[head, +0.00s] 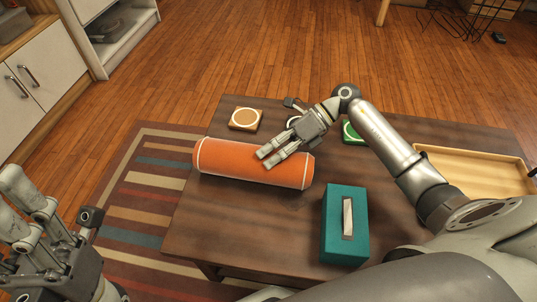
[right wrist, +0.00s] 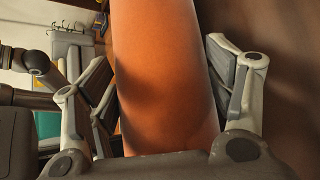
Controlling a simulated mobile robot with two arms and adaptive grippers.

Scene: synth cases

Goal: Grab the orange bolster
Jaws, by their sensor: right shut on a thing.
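The orange bolster (head: 225,160) is a long cylinder with pale trim near its ends. It lies across the dark wooden table (head: 200,228) in the head view, and I see no clear gap under it. My right gripper (head: 275,148) is shut on it right of its middle, coming from above and behind. In the right wrist view the bolster (right wrist: 165,70) fills the space between the fingers on both sides. My left gripper (head: 62,205) is at the lower left, open and empty, away from the table. The bolster's underside is hidden.
A teal tissue box (head: 332,225) stands in front of the bolster's right end. A wooden coaster (head: 245,119) and a green one (head: 350,132) lie behind it. A light wooden tray (head: 470,160) is at the right. A striped rug (head: 150,185) lies left of the table.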

